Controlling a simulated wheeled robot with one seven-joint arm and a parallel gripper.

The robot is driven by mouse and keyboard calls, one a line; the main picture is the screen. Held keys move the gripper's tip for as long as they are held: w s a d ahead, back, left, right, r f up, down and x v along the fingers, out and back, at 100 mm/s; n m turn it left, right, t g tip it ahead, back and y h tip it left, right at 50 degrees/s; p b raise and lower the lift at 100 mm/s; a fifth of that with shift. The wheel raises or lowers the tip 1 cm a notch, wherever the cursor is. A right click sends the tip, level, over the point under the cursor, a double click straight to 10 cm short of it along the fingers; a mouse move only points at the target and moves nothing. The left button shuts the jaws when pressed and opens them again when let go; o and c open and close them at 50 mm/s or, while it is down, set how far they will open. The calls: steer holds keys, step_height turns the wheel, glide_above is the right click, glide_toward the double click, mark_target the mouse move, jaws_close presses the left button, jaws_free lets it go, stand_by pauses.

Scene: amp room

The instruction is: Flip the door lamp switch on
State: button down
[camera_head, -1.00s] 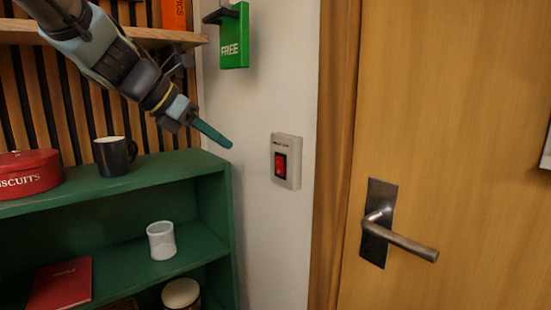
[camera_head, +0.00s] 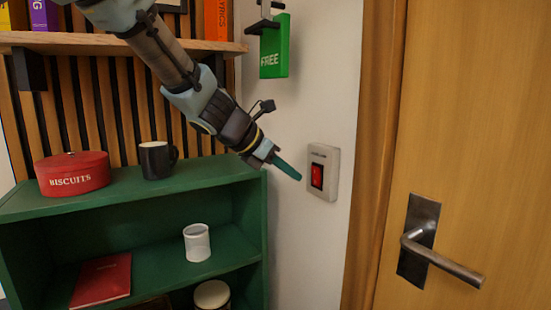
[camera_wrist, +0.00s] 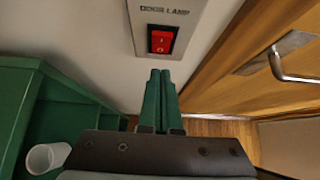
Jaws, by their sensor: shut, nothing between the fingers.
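The door lamp switch is a red rocker (camera_head: 317,176) in a pale wall plate (camera_head: 333,172) between the green shelf and the door. In the wrist view the rocker (camera_wrist: 161,41) sits under the label "DOOR LAMP", ahead of the fingers. My gripper (camera_head: 298,177) is shut and empty, its green fingers pointing at the plate from the left. In the wrist view the closed fingertips (camera_wrist: 160,73) lie just below the plate's lower edge. They look close to the switch, but I cannot tell whether they touch it.
A green shelf (camera_head: 255,225) stands at left with a red biscuit tin (camera_head: 72,175), a black mug (camera_head: 157,160) and a white cup (camera_head: 197,243). A green "FREE" sign (camera_head: 273,48) hangs above the switch. The door handle (camera_head: 440,262) is at right.

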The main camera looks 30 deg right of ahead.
mark_target(315, 170)
steer(key=d, duration=0.1)
steer(key=d+p, duration=0.1)
steer(key=shift+s+d+r, duration=0.1)
steer(key=shift+d+r, duration=0.25)
steer(key=shift+r, duration=0.05)
steer(key=shift+d, duration=0.55)
steer(key=shift+d+r+p, duration=0.2)
steer(key=shift+d+p, duration=0.2)
steer(key=shift+p, duration=0.2)
steer(key=shift+f, duration=0.15)
